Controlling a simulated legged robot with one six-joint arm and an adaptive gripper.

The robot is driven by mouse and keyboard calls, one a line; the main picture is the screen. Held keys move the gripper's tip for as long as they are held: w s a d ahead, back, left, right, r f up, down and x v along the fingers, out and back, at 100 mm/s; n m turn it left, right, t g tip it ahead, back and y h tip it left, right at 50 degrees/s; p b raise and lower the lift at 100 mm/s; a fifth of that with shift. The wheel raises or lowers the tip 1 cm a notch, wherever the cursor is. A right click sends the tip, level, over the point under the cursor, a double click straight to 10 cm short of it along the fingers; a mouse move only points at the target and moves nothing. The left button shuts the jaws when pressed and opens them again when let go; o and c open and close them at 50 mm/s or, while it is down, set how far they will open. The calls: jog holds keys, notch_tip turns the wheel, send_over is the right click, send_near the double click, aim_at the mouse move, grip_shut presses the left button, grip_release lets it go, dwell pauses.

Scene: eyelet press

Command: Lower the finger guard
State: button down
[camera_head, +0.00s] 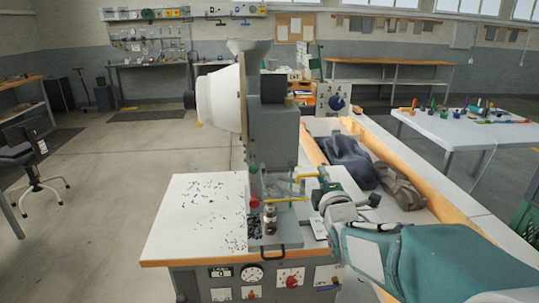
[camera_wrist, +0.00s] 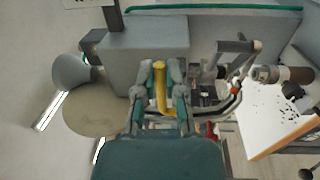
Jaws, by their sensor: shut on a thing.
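The eyelet press (camera_head: 272,130) stands on a white-topped bench, with a large white conical part on its left side. Yellow bars that look like the finger guard (camera_head: 285,200) show at its working area, in front of the press body. My gripper (camera_head: 318,190) reaches in from the right at this height. In the wrist view, my gripper (camera_wrist: 160,75) has its two fingers on either side of a yellow bar (camera_wrist: 160,88) and is shut on it. The guard's panel is hard to make out, and the fingers partly hide the bar.
Many small dark eyelets (camera_head: 205,195) lie scattered on the white bench top (camera_head: 170,235). A dark handle (camera_head: 275,250) sticks out at the bench front, above a panel of gauges and knobs. A wood-edged bin (camera_head: 390,160) with dark bags lies behind my arm.

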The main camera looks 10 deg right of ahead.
jog(key=shift+f, duration=2.45)
jog(key=c, duration=0.6)
grip_release()
jog(key=shift+c, duration=0.2)
jog(key=s+d, duration=0.4)
jog(key=s, duration=0.2)
